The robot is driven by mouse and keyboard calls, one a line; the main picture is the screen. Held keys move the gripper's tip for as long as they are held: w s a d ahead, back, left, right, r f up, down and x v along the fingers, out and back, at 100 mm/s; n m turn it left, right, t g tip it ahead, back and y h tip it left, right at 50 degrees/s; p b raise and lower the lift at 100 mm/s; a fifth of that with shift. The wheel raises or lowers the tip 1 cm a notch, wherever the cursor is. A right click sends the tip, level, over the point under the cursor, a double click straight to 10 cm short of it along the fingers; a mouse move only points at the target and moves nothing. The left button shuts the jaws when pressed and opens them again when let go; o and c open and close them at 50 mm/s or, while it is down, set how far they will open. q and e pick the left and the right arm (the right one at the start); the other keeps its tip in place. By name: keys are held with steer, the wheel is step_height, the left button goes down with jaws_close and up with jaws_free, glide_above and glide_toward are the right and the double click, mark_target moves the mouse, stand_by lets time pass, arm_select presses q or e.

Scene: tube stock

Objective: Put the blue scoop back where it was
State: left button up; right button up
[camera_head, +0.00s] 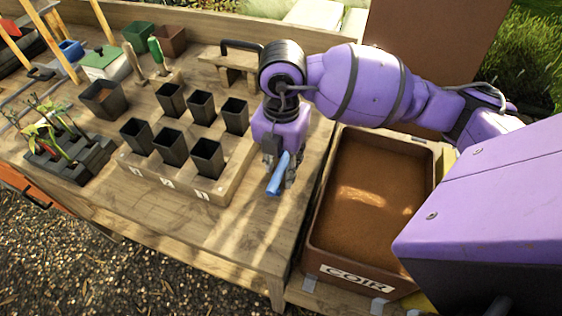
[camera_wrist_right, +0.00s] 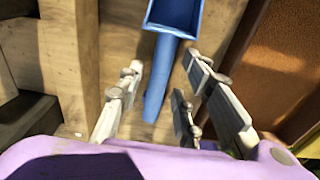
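The blue scoop (camera_head: 278,174) is at the right edge of the wooden bench, partly hidden by my right gripper (camera_head: 279,165). In the right wrist view the scoop (camera_wrist_right: 174,16) has its pan at the top, and its handle runs down between the fingers. My right gripper (camera_wrist_right: 161,68) is open there, with a gap visible on each side of the handle. I cannot tell whether the scoop rests on the bench or sits slightly above it. My left gripper is not in view.
A brown COIR bin (camera_head: 318,245) stands right of the bench. A wooden rack (camera_head: 215,197) with several black pots is left of my right gripper. A seedling tray (camera_head: 75,165) and a small wooden stand (camera_head: 232,70) are farther left and behind. The bench's front right corner is clear.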

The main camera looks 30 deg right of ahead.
mark_target(282, 167)
steer(key=shift+r, duration=0.1)
step_height(282, 167, up, 12)
steer(key=shift+p, duration=0.4)
stand_by(0.6)
